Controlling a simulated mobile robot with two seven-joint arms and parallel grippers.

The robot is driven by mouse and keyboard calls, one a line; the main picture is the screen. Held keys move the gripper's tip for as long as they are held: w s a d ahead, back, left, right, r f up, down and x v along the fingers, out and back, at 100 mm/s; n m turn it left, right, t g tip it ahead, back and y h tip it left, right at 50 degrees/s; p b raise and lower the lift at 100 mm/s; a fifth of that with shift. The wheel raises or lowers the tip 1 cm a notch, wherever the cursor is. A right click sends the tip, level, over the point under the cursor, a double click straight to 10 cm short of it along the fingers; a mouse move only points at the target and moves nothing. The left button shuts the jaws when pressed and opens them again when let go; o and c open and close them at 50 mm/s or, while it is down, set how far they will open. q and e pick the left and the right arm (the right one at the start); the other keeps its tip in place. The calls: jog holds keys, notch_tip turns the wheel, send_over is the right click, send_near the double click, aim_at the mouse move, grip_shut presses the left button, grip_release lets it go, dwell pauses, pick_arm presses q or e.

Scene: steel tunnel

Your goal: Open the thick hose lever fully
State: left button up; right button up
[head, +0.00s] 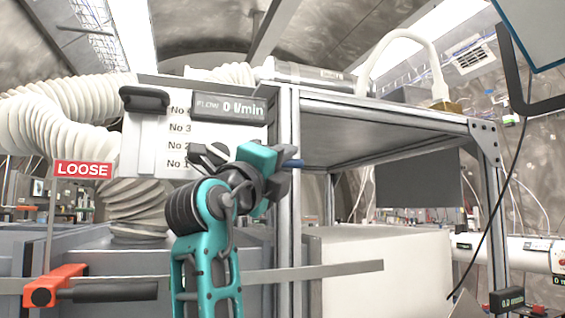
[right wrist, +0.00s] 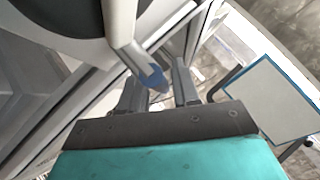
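In the right wrist view a pale grey lever (right wrist: 126,48) with a blue tip (right wrist: 156,80) reaches down toward my right gripper (right wrist: 160,90). The two dark grey fingers are apart, with the blue tip between them; whether either finger touches it I cannot tell. In the head view my right gripper (head: 284,165) is in front of the frame post, and the blue tip (head: 293,163) shows just at its right side. The rest of the lever is hidden behind the gripper there. The thick white ribbed hose (head: 75,105) curves at the left. My left gripper is not in view.
A panel with a flow display (head: 229,108) reading 0 and a black handle (head: 145,99) stands behind my arm. A red LOOSE sign (head: 84,170) and an orange clamp (head: 55,286) are at left. A metal frame (head: 388,109) stands right.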

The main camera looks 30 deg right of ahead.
grip_shut()
dwell(0.5)
